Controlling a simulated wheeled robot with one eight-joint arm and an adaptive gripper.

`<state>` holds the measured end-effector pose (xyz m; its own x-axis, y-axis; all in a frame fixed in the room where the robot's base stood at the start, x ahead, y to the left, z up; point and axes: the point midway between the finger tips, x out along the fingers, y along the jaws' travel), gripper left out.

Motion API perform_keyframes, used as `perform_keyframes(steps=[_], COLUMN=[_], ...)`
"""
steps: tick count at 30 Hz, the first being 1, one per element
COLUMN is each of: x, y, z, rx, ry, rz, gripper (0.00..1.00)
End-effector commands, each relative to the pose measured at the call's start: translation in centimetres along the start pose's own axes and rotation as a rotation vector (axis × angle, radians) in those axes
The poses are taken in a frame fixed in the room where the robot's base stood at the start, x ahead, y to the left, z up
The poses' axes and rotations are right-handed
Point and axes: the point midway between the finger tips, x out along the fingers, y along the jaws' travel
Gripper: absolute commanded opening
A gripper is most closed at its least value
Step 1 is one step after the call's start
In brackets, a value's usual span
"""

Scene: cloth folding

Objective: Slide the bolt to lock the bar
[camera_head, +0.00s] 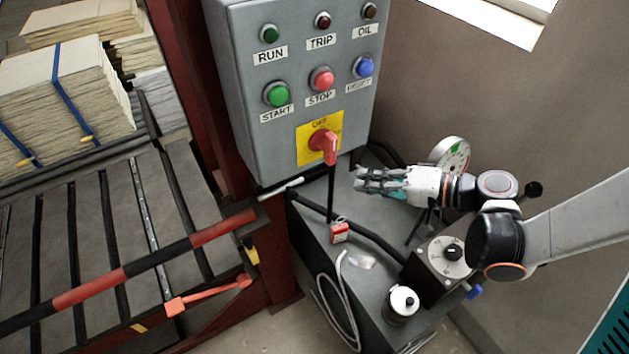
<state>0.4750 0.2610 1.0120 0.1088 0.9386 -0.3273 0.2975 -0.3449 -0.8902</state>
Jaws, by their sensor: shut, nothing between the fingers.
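The red and black striped bar (150,263) runs slantwise across the front of the slatted bed at the left. Its right end is at the dark red post. A short silver rod with a pale end (280,188) sticks out beside the post, below the control box; it may be the bolt, but I cannot tell for sure. A small yellow and black piece (250,250) sits just below the bar's right end. My gripper (366,182) is shut and empty, above the grey bench to the right of the rod, clear of it and pointing left.
A grey control box (292,150) with lamps, buttons and a red switch (325,145) stands behind. A red padlock (339,232), dial box (437,268) and white-topped canister (402,303) are on the bench (312,208). An orange-red lever (207,297) lies below the bar.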

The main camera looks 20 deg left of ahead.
Motion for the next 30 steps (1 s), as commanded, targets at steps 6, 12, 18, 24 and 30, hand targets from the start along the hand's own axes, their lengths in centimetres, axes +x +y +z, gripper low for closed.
perform_keyframes(steps=[6, 12, 18, 24, 30], x=[0.2, 0.2, 1.8, 5.5, 9.5], y=[0.0, 0.0, 0.1, 0.1, 0.1], z=[0.1, 0.1, 0.2, 0.3, 0.2], rx=[-0.001, -0.001, -0.002, -0.003, -0.003], ry=[-0.002, -0.001, -0.004, -0.005, -0.005], rz=[-0.013, -0.012, -0.012, -0.012, -0.012], gripper=[0.00, 0.00, 0.00, 0.00, 0.00])
